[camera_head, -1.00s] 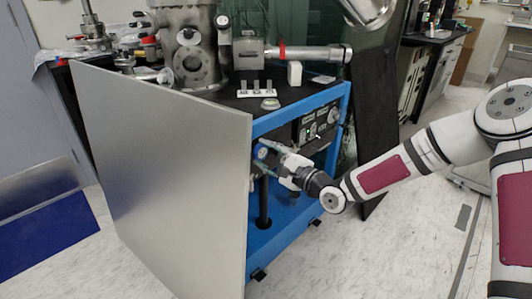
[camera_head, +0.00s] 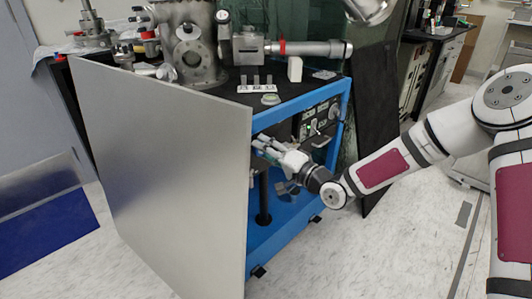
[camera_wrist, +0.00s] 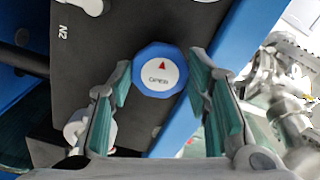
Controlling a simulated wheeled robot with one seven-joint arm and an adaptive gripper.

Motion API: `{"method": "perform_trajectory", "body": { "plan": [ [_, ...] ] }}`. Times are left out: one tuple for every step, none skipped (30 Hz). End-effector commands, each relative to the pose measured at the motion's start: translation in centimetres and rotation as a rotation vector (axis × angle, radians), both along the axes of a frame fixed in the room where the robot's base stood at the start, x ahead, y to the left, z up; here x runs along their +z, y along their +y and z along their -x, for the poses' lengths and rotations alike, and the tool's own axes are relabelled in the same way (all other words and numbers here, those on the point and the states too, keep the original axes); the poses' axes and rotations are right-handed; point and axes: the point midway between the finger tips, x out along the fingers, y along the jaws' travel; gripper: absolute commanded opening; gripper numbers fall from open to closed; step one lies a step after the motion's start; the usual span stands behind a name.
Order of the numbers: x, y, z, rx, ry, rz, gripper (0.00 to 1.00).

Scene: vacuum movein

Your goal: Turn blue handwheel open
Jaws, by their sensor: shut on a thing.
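The word appears turned over. The handwheel sits on a dark panel (camera_wrist: 95,70). My gripper (camera_wrist: 160,66) has its teal-padded fingers on either side of the wheel, shut on it at the fingertips. In the head view my gripper (camera_head: 262,147) reaches into the front of the blue-framed cart (camera_head: 298,117). The wheel cannot be made out clearly there.
A large grey panel (camera_head: 165,170) stands at the cart's left, close to my gripper. A metal vacuum chamber (camera_head: 190,50) and pipe fittings are on the cart's top. A dark board (camera_head: 375,120) leans at the right. Floor (camera_head: 400,255) is clear in front.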

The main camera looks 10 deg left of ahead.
Motion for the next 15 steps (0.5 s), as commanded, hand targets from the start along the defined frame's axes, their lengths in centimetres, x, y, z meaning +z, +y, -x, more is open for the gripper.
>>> {"method": "perform_trajectory", "body": {
  "plan": [
    [-0.25,-0.07,0.01,-0.001,-0.033,0.029,0.16],
    [-0.27,-0.09,0.00,-0.001,-0.055,0.046,0.16],
    [-0.28,-0.11,-0.01,-0.001,-0.084,0.071,0.16],
    [-0.28,-0.12,-0.01,-0.002,-0.107,0.088,0.16],
    [-0.28,-0.12,-0.02,-0.002,-0.129,0.106,0.16],
    [-0.28,-0.12,-0.02,-0.002,-0.159,0.129,0.16],
    [-0.29,-0.11,-0.02,-0.002,-0.182,0.147,0.16],
    [-0.30,-0.09,-0.01,-0.002,-0.204,0.164,0.16],
    [-0.30,-0.09,-0.01,-0.002,-0.234,0.187,0.16],
    [-0.29,-0.09,-0.02,-0.002,-0.257,0.205,0.16],
    [-0.30,-0.11,-0.02,-0.002,-0.280,0.223,0.16],
    [-0.33,-0.12,-0.03,-0.002,-0.310,0.246,0.16],
    [-0.33,-0.13,-0.04,-0.002,-0.332,0.264,0.16],
    [-0.32,-0.13,-0.04,-0.003,-0.354,0.281,0.16],
    [-0.30,-0.13,-0.04,-0.002,-0.386,0.304,0.16]
  ]
}}
